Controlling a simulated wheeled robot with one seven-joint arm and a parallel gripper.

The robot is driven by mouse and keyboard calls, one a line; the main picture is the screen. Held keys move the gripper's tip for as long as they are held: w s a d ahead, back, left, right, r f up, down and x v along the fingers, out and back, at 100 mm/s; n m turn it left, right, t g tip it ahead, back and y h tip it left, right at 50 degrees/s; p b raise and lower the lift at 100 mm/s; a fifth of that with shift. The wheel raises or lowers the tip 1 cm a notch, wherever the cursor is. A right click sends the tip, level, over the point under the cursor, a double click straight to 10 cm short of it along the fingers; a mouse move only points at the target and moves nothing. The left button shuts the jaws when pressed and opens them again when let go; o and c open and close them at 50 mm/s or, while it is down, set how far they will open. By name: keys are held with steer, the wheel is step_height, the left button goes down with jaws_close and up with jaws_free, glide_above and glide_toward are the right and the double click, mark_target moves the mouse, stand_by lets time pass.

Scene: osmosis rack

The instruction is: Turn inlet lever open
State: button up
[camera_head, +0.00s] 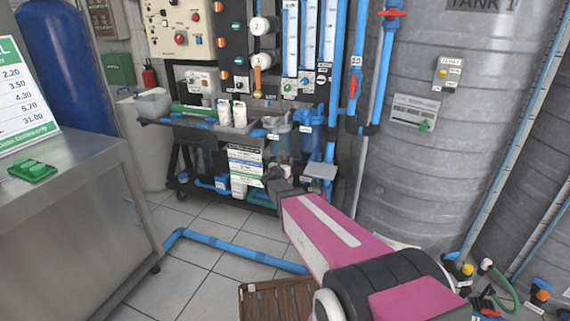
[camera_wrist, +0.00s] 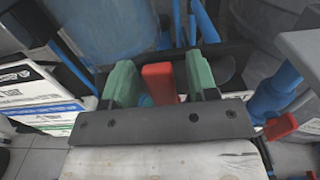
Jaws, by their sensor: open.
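My gripper (camera_wrist: 160,84) is open, its two green fingers on either side of a red lever (camera_wrist: 160,82) in the wrist view. A gap shows on each side of the lever, and its lower end is hidden behind my gripper's dark bar. A blue fitting shows beside the lever between the fingers. In the head view my gripper (camera_head: 276,182) is at the front of the rack's lower shelf, and the lever there is hidden. A second red lever (camera_wrist: 282,126) shows at the right in the wrist view. I cannot read which lever is labelled inlet.
The osmosis rack (camera_head: 185,145) stands ahead with blue pipes and a control panel. A blue pipe (camera_wrist: 268,98) stands right of my gripper. Tank 1 (camera_head: 410,170) stands close on the right. A wooden crate (camera_head: 270,300) is on the floor.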

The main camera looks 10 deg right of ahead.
jaws_close()
steer(key=shift+w+a+f+n, duration=0.1)
steer(key=shift+w+a+n, duration=0.2)
steer(key=shift+n, duration=0.5)
steer(key=shift+w+a+n, duration=0.1)
steer(key=shift+a+n, duration=0.3)
steer(key=shift+n, duration=0.4)
jaws_free()
steer(key=shift+s, duration=0.15)
steer(key=v, duration=1)
steer(key=shift+s+a, duration=0.2)
steer(key=shift+s, duration=0.05)
